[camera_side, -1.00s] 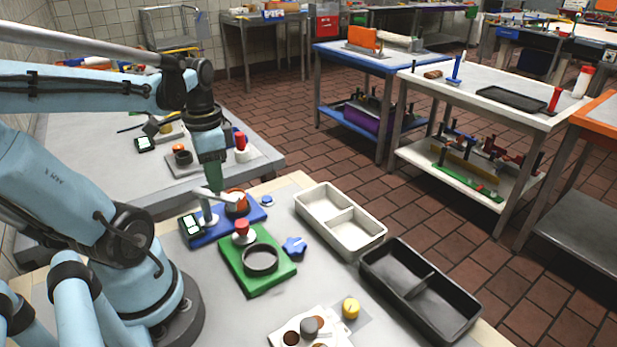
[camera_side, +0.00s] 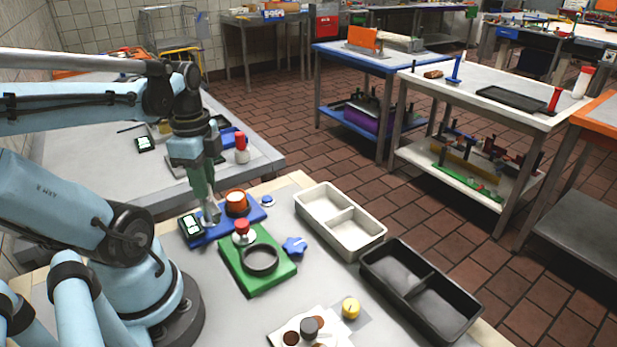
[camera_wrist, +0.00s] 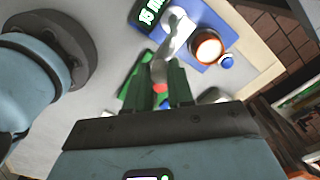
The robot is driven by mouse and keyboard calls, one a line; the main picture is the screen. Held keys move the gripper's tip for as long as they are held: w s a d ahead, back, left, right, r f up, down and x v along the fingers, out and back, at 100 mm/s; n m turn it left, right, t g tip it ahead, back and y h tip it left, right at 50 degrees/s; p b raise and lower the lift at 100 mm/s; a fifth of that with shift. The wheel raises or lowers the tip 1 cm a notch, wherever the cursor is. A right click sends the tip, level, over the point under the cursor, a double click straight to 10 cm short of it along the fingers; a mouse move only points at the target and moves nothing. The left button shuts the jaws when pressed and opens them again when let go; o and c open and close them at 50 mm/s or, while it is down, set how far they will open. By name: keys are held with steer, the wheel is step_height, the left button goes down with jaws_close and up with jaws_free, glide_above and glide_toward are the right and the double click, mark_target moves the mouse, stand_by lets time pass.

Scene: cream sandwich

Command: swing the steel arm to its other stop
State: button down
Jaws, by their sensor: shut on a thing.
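The steel arm (camera_side: 213,214) stands on a blue base (camera_side: 212,236) and is partly hidden by my gripper in the side view. In the wrist view the steel arm (camera_wrist: 175,40) runs from its pivot end down between my fingers, pointing away from the orange-rimmed cup (camera_wrist: 207,47). My gripper (camera_side: 207,203) has its dark green fingers shut on the steel arm; it also shows in the wrist view (camera_wrist: 166,80). The cup (camera_side: 237,202) stands on the same base, uncovered, to the right of the arm. A lit display (camera_side: 191,225) sits at the base's left end.
A green base (camera_side: 269,278) with a black ring and red-topped stamp (camera_side: 243,232) is close in front. A yellow-topped piece (camera_side: 350,307) is near the front.

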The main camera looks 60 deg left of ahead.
stand_by(0.4)
steer(key=c, duration=1)
jaws_free()
steer(key=shift+r, duration=0.1)
step_height(320, 180, up, 12)
steer(key=shift+f, duration=0.1)
